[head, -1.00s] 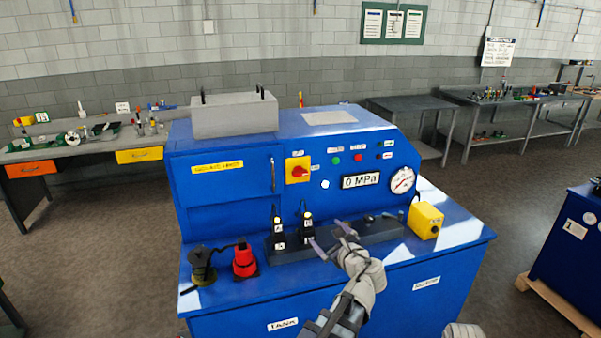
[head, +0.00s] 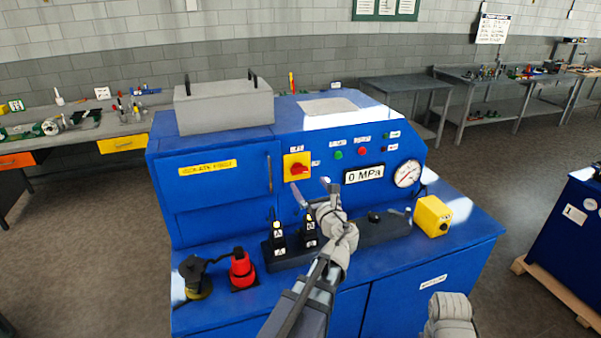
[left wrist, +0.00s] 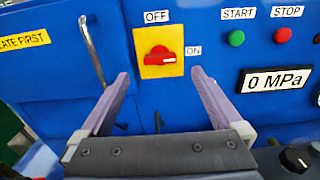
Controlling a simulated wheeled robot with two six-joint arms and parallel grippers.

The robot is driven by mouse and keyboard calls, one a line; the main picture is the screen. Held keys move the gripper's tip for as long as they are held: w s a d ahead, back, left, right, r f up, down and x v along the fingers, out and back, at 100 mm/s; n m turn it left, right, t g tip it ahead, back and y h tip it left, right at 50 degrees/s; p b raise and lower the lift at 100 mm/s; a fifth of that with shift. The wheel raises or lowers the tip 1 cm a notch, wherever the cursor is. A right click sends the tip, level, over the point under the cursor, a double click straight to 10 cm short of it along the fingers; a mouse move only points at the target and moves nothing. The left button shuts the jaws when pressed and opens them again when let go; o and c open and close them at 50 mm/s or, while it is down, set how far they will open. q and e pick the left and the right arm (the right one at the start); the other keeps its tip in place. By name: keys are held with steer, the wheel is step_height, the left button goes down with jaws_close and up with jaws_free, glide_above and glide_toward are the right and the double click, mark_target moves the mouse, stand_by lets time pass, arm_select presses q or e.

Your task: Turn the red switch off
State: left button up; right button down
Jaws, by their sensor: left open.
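The red switch (head: 298,170) is a rotary knob on a yellow plate on the front of the blue machine (head: 225,215). In the left wrist view the red switch (left wrist: 160,56) has its handle lying level, with its narrow end toward the ON label (left wrist: 194,50). The OFF label (left wrist: 157,17) is above the plate. My left gripper (head: 313,190) is open and empty, below and slightly right of the switch. In the left wrist view its fingers (left wrist: 158,80) stand apart on either side of the switch's lower part, not visibly touching it. My right gripper's fingers are not seen.
A pressure display (head: 364,174) reads 0 MPa, beside a round gauge (head: 407,173). Two black levers (head: 309,232) stand below the switch. A red knob-like part (head: 242,268) and a yellow box (head: 432,216) sit on the ledge. A door handle (left wrist: 92,52) is left of the switch.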

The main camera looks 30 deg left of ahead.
mark_target(301, 173)
arm_select(q)
steer(key=x, duration=0.7)
steer(key=shift+w+a+f, duration=0.1)
steer(key=shift+w+a, duration=0.1)
steer(key=shift+a, duration=0.05)
steer(key=shift+c, duration=0.2)
steer(key=c, duration=1.3)
